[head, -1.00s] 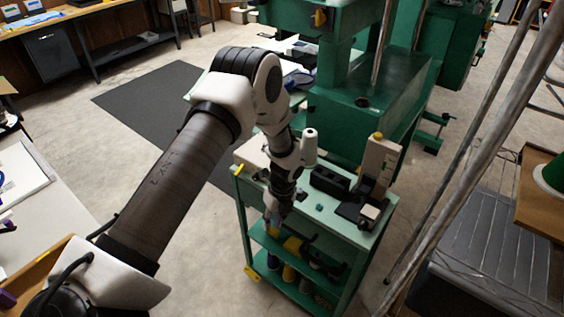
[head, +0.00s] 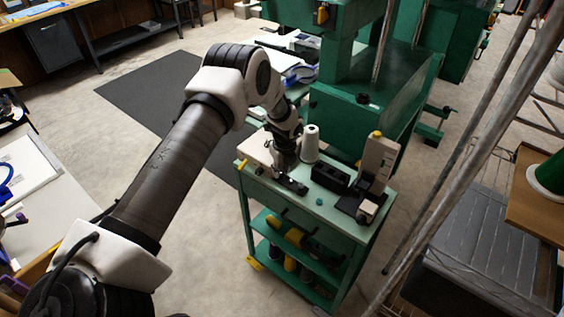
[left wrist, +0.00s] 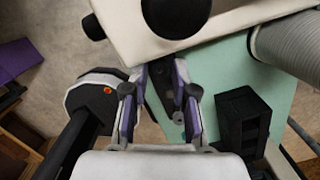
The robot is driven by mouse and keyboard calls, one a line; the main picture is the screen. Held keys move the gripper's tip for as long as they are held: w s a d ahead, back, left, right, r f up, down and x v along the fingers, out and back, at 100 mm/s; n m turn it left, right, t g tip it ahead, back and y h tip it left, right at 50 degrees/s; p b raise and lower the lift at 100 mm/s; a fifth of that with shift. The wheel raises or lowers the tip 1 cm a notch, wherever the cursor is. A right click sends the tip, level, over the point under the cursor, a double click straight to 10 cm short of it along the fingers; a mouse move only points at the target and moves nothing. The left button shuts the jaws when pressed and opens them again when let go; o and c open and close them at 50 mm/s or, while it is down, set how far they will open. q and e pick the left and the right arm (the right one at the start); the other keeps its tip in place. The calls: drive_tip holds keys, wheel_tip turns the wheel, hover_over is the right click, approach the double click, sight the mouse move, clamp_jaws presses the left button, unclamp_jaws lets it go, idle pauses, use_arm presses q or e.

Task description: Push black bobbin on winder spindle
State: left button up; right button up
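My left gripper (head: 284,168) is above the top of the green cart, close to a black bar-shaped fixture (head: 293,185). In the left wrist view its two purple-padded fingers (left wrist: 160,78) stand apart. Part of the dark fixture (left wrist: 180,92) shows between and below them, with a small pale metallic spot at its near end. I cannot make out a black bobbin distinctly; dark parts blend together between the fingers. A beige winder-like unit with a yellow knob (head: 378,160) stands at the cart's right end. My right gripper is not in view.
A white thread cone (head: 310,144) stands just right of my gripper. A black box (head: 330,178) and a small teal piece (head: 320,202) are on the cart top (head: 300,208). A green machine (head: 365,110) stands behind. A metal ladder rail (head: 470,150) rises at the right.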

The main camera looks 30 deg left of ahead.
sight(281, 173)
use_arm(q)
clamp_jaws()
drive_tip(key=shift+r+p, duration=0.95)
drive_tip(key=shift+r, duration=0.8)
